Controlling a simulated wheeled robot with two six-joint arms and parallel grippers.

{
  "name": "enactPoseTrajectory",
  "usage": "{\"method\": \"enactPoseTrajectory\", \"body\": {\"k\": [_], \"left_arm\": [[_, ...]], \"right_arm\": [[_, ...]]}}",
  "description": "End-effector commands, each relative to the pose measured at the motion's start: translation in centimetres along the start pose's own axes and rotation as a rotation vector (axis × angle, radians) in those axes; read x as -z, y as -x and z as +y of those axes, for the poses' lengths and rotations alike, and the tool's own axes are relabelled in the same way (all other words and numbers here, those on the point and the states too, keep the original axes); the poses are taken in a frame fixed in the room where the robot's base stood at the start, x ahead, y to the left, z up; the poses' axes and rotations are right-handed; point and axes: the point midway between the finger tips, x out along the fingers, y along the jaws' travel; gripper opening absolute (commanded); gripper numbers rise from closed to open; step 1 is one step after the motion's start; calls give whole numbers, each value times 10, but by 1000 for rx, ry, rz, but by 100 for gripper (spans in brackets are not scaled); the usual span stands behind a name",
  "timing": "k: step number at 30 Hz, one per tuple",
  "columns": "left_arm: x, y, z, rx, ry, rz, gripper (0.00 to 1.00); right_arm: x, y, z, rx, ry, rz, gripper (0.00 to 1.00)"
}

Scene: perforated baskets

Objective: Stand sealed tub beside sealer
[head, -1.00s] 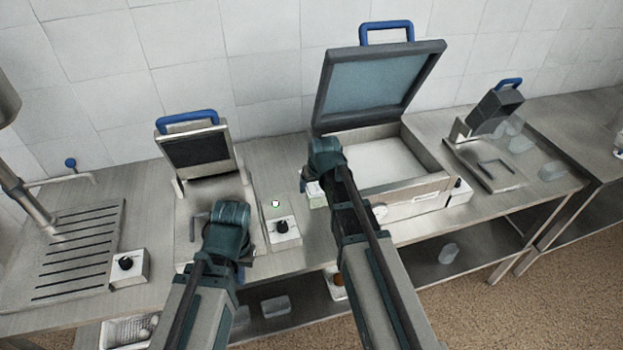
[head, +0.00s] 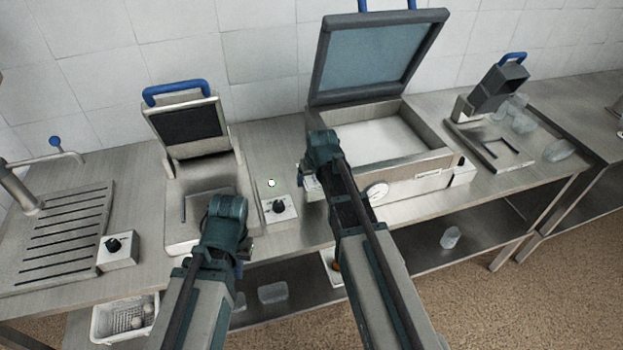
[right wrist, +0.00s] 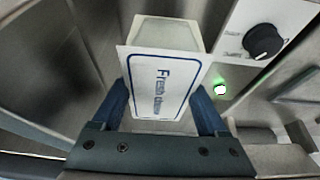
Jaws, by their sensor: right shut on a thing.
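In the head view the tub (head: 312,185) is a small pale patch under the right wrist, mostly hidden, right of a white knob box (head: 279,208). I cannot tell whether it touches the counter. A sealer (head: 188,130) with a raised blue-handled head stands left of that box. My left gripper (head: 240,248) is before this sealer, its fingers hidden by its wrist.
A wide chamber machine (head: 420,162) stands open right of the tub. A smaller blue-handled press (head: 487,95) and clear tubs (head: 559,150) are at the right. A green light (head: 271,183) glows behind the knob box. A slotted drain board (head: 65,230) is at left; a white basket (head: 103,325) is below.

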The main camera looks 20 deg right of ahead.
Motion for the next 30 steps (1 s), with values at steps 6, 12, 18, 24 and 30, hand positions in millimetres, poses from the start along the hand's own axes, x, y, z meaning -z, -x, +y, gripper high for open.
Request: {"method": "enactPoseTrajectory", "body": {"k": [6, 12, 18, 24, 30], "left_arm": [[2, -31, 3, 0, 0, 0, 0], [3, -52, 5, 0, 0, 0, 0], [4, -59, 6, 0, 0, 0, 0], [3, -58, 6, 0, 0, 0, 0], [3, -58, 6, 0, 0, 0, 0]], "right_arm": [[-12, -29, 0, 0, 0, 1, 4], [-20, -48, 0, 0, 0, 1, 4], [-22, -55, 0, 0, 0, 1, 4], [-22, -54, 0, 0, 0, 0, 4], [-22, -54, 0, 0, 0, 1, 4]]}}
